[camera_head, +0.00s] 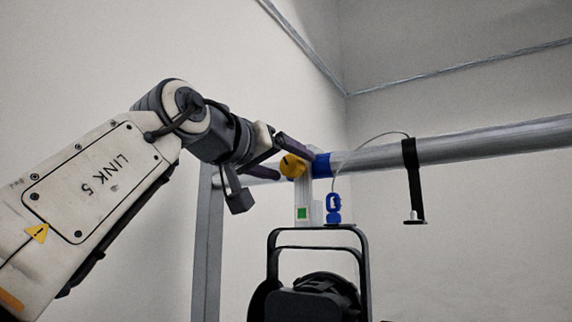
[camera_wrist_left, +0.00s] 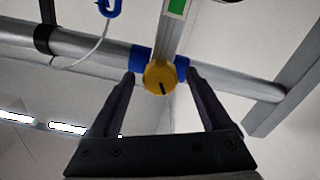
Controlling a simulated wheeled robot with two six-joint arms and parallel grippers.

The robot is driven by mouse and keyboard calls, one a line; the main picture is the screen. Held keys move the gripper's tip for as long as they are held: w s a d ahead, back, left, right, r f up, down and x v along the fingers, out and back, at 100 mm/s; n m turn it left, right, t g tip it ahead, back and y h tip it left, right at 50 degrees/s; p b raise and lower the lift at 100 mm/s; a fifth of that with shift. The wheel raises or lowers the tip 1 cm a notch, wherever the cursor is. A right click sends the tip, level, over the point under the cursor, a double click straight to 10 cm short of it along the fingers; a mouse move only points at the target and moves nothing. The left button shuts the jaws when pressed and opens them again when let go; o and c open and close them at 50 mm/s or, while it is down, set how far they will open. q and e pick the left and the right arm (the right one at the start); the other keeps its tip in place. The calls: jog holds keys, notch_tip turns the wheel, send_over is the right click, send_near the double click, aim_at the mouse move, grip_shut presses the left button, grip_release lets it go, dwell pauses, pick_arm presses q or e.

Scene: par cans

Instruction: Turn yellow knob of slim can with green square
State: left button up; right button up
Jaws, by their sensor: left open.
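The yellow knob (camera_head: 292,166) sits on a clamp at the metal bar, above the can with the green square (camera_head: 302,213). The slim can (camera_head: 315,295) hangs below, dark, in a black yoke. My left gripper (camera_head: 297,158) reaches in from the left with its fingers at the knob. In the left wrist view the knob (camera_wrist_left: 159,77) shows a dark mark on its face and lies between the tips of my open left gripper (camera_wrist_left: 160,78). A gap shows on each side of the knob there. The green square (camera_wrist_left: 177,6) shows at the top edge. My right gripper is not in view.
The metal bar (camera_head: 480,142) runs to the right, with a blue band (camera_head: 322,165) beside the knob. A blue carabiner (camera_head: 333,208) on a thin cable hangs right of the clamp. A black strap (camera_head: 412,180) hangs farther right. An upright post (camera_head: 207,250) stands at left.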

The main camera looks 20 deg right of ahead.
pick_arm(q)
jog(key=b+v, duration=0.4)
jog(key=v, duration=0.6)
jog(key=shift+a, duration=0.2)
jog(key=shift+s, duration=0.15)
